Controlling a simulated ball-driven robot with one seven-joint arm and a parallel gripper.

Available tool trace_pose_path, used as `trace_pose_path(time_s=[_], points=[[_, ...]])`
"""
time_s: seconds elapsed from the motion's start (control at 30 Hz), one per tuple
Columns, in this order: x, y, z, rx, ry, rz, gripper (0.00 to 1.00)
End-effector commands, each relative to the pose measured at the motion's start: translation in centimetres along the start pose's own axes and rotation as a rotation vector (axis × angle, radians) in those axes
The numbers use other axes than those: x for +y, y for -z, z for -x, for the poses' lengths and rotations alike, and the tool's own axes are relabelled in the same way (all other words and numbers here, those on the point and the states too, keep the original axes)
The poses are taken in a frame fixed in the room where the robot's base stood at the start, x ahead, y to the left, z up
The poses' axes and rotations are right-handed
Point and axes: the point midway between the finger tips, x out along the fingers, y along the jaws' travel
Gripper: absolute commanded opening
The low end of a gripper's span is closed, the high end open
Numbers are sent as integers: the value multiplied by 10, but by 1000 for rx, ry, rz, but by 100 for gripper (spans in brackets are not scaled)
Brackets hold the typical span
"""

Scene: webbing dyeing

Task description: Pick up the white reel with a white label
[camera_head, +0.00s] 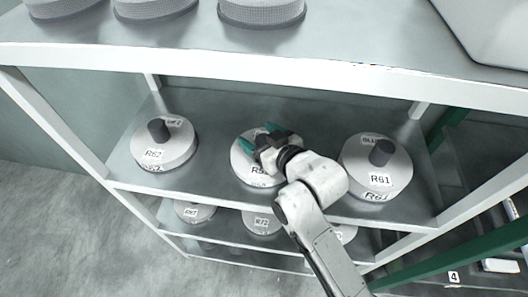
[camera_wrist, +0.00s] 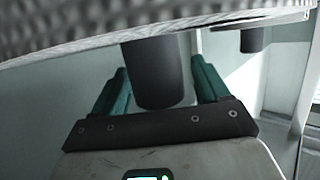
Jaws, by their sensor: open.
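The middle white reel (camera_head: 241,170) stands on the middle shelf, with a white label reading "R5" and a last character hidden by my gripper. My gripper (camera_head: 259,138) is over the top of this reel and hides its centre. In the wrist view, a dark knob (camera_wrist: 157,75) of the reel shows between the two teal fingers of my open gripper (camera_wrist: 161,82), with a gap on each side. Two similar white reels with white labels stand on the same shelf: R62 (camera_head: 176,152) at left and R61 (camera_head: 390,165) at right, each with a dark knob.
White shelf posts and the upper shelf edge (camera_head: 230,66) frame the space above and beside the reels. Several grey reels (camera_head: 262,10) stand on the upper shelf. More labelled reels (camera_head: 262,222) sit on the lower shelf. Bare shelf shows between the middle-shelf reels.

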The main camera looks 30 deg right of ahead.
Motion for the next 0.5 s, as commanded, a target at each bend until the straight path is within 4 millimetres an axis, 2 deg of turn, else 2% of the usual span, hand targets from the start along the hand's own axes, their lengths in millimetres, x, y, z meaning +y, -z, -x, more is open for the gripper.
trace_pose_path(time_s=[0.17,0.5], points=[[0,0,0,0,0,0,75],[0,0,0,0,0,0,43]])
